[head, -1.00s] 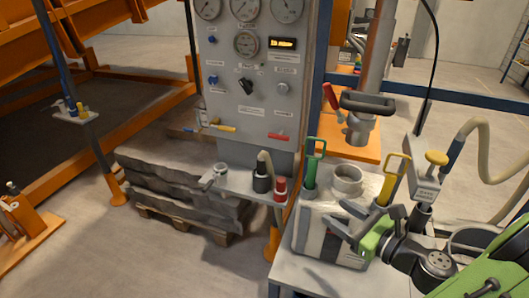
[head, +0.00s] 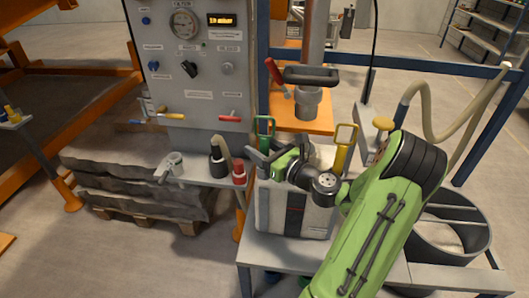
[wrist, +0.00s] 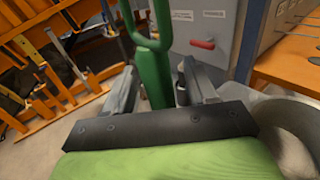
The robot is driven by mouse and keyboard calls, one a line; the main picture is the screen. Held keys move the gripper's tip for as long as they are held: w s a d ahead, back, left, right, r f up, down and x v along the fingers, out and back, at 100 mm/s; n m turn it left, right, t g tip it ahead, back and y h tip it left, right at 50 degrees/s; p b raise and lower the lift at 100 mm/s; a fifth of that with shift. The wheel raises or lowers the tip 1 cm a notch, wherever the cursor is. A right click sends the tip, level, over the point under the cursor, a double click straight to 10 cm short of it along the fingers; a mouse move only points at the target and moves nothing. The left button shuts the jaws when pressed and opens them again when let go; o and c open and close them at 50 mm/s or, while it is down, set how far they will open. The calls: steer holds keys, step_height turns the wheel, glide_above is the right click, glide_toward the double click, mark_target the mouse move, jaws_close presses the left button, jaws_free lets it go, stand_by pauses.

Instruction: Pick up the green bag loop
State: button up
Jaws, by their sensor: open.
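The green bag loop (head: 264,126) stands upright at the left back of a white bag or box (head: 268,205) on the bench. It also shows in the wrist view (wrist: 154,68) as a green stem with a loop on top, running up out of the picture. My gripper (head: 258,152) is open at the loop. In the wrist view its two grey fingers (wrist: 160,88) lie on either side of the green stem, with gaps visible. The stem's lower end is hidden behind my gripper. A yellow loop (head: 345,145) stands to the right.
A grey gauge panel (head: 200,70) stands behind on the left, with a shelf holding a red-and-white bottle (head: 239,175) and a black bottle (head: 217,162). A dark-handled spout (head: 310,85) hangs over the bag. A grey bin (head: 450,235) is at right.

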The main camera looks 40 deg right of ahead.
mark_target(261, 137)
steer(key=shift+w, duration=0.55)
steer(key=shift+s, duration=0.15)
steer(key=shift+c, duration=0.9)
jaws_close()
steer(key=shift+r, duration=0.1)
steer(key=shift+r, duration=0.4)
step_height(261, 137, up, 2)
steer(key=shift+r+p, duration=0.25)
steer(key=shift+p, duration=0.55)
steer(key=s, duration=1.8)
steer(key=shift+d, duration=0.25)
